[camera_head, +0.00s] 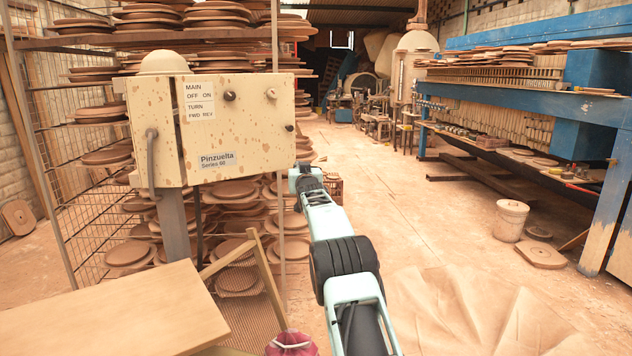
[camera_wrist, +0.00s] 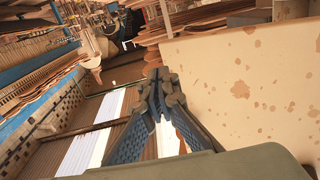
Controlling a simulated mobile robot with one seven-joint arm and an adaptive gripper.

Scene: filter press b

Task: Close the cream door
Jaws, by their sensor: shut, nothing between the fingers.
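A cream, rust-speckled box (camera_head: 240,125) with switches and a "Pinzuelta" label stands on a grey post in the head view. Its cream door appears to be the narrower left panel (camera_head: 150,115) with a grey handle (camera_head: 151,160). A dark gap separates that panel from the labelled front, so it looks ajar; how far is unclear. My gripper (camera_wrist: 163,75) is shut and empty in the wrist view. A large speckled cream face (camera_wrist: 240,75) of the box fills the right there, beside my fingers; contact cannot be told. In the head view my wrist is at the box's lower right.
A rack (camera_head: 235,225) of stacked brown discs stands behind and below the box. A wooden tabletop (camera_head: 110,315) is at the lower left. A white bucket (camera_head: 510,220) and blue-framed press (camera_head: 600,110) stand right. The floor between is largely clear.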

